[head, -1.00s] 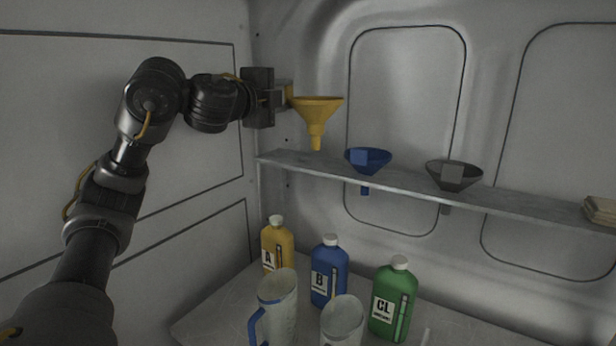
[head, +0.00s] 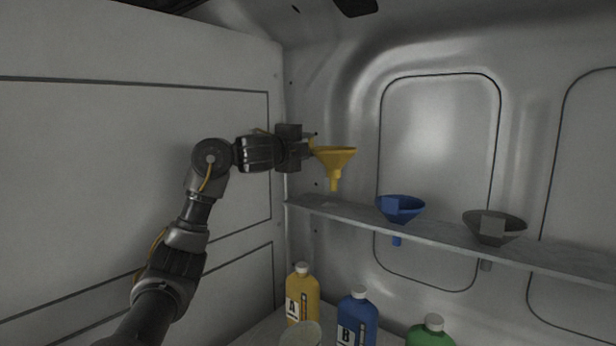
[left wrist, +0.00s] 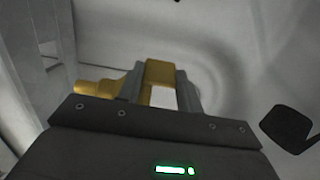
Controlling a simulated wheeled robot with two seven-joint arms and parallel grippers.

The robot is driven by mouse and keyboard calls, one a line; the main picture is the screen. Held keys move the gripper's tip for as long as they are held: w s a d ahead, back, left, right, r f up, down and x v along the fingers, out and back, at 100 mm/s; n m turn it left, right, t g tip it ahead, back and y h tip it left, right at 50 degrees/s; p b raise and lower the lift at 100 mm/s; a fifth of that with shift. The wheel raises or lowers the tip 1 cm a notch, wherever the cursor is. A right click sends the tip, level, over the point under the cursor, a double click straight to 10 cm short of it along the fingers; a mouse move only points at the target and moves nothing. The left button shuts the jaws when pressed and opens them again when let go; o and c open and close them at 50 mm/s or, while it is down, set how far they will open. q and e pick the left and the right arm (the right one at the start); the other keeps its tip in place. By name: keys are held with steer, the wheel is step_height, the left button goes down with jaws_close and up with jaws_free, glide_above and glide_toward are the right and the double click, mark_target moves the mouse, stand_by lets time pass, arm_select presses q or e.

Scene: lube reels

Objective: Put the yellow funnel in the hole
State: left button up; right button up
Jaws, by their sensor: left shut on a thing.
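The yellow funnel (head: 335,160) hangs upright, spout down, just above the left end of the grey shelf (head: 450,243). My left gripper (head: 311,148) is shut on the funnel's side tab, left of its cone. In the left wrist view the yellow tab (left wrist: 160,73) sits between the two fingers, and the spout (left wrist: 95,87) points left. The spout tip is close over the shelf and looks clear of it. A faint pale round spot below it may be the hole, but I cannot tell for sure. My right gripper is not in view.
A blue funnel (head: 402,210) and a dark grey funnel (head: 496,226) sit in the shelf, their spouts below it. Below stand yellow (head: 303,294), blue (head: 357,319) and green (head: 431,333) bottles and a pale jug (head: 300,335). A wall (head: 150,150) is close on the left.

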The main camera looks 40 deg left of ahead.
arm_select(q)
steer(key=shift+w+a+f+p, duration=0.25)
steer(key=shift+w+a+f, duration=0.3)
steer(key=shift+f, duration=0.9)
steer(key=shift+w+a+f+p, duration=0.25)
steer(key=shift+w+a+f, duration=0.25)
steer(key=shift+f, duration=0.9)
steer(key=shift+w+a+f+p, duration=0.35)
steer(key=shift+w+f, duration=0.3)
steer(key=shift+f, duration=0.8)
